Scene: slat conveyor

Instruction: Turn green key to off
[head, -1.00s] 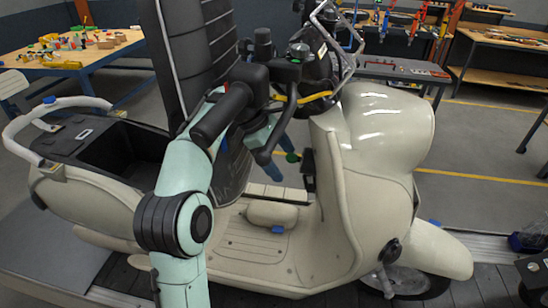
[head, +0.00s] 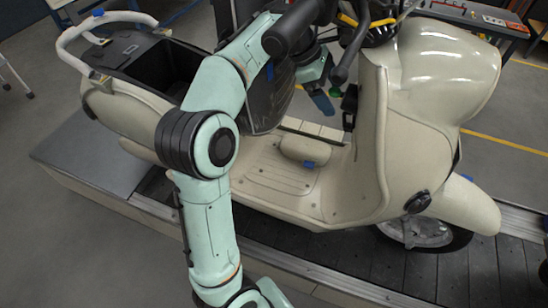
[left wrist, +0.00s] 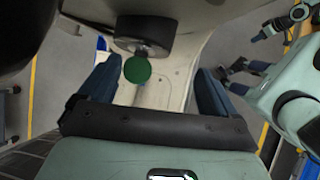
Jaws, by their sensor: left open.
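The green key (left wrist: 137,70) shows in the left wrist view as a round green head below a dark round lock housing (left wrist: 141,46). In the head view the key (head: 334,92) is a small green spot behind the handlebar. My left gripper (left wrist: 152,88) is open, with one blue finger on each side of the key in the picture and visible gaps between. How deep the key lies between the fingers is unclear. In the head view the left gripper (head: 322,102) is beside the key, partly hidden.
The cream scooter (head: 430,95) stands on the slat conveyor (head: 385,270). The footwell (head: 275,180) below is open. A workbench (head: 480,18) stands behind.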

